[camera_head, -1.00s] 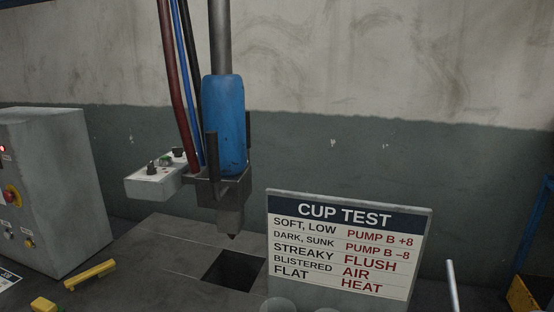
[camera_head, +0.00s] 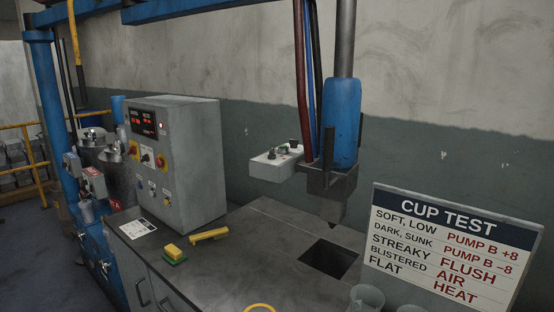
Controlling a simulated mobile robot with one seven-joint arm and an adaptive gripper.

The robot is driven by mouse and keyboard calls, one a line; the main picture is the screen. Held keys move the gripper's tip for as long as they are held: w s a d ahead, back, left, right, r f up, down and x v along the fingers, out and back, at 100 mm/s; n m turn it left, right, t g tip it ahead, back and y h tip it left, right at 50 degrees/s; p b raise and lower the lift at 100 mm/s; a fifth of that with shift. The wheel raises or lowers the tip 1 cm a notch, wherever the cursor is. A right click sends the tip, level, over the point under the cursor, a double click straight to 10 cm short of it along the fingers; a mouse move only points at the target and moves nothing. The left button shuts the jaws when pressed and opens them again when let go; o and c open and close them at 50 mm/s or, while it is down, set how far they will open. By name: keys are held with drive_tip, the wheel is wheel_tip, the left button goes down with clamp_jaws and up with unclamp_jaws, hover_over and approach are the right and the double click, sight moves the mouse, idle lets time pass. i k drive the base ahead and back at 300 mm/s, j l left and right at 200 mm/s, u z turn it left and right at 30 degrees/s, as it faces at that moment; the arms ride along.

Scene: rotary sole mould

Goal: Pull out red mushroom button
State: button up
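A grey control cabinet (camera_head: 195,160) stands at the left back of the bench. A red mushroom button on a yellow surround (camera_head: 160,160) is on its front face, near the right edge. Another small red and yellow control (camera_head: 134,148) is at the left of the same row. Both are too small to tell whether they are pressed in or out. My gripper is not in view.
A blue pouring head (camera_head: 344,135) hangs over a square opening (camera_head: 329,258) in the bench. A CUP TEST sign (camera_head: 450,245) stands at the right, with clear cups (camera_head: 366,298) before it. A yellow brush (camera_head: 174,254) and yellow bar (camera_head: 208,234) lie before the cabinet.

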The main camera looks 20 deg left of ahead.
sight(158, 162)
drive_tip(key=u, duration=1.7)
drive_tip(key=j, duration=0.5)
drive_tip(key=i+j+u, duration=0.1)
drive_tip(key=j, duration=0.35)
drive_tip(key=i+j, duration=0.2)
drive_tip(key=j, duration=0.2)
drive_tip(key=i+j+u, duration=0.15)
drive_tip(key=j, duration=0.25)
drive_tip(key=i+j+u, duration=0.1)
drive_tip(key=i, duration=0.4)
drive_tip(key=i+j+u, duration=0.1)
drive_tip(key=i+j, duration=0.2)
drive_tip(key=i, duration=0.2)
drive_tip(key=i+l+u, duration=0.15)
drive_tip(key=i+l, duration=0.45)
drive_tip(key=l, duration=0.6)
drive_tip(key=k+z, duration=0.05)
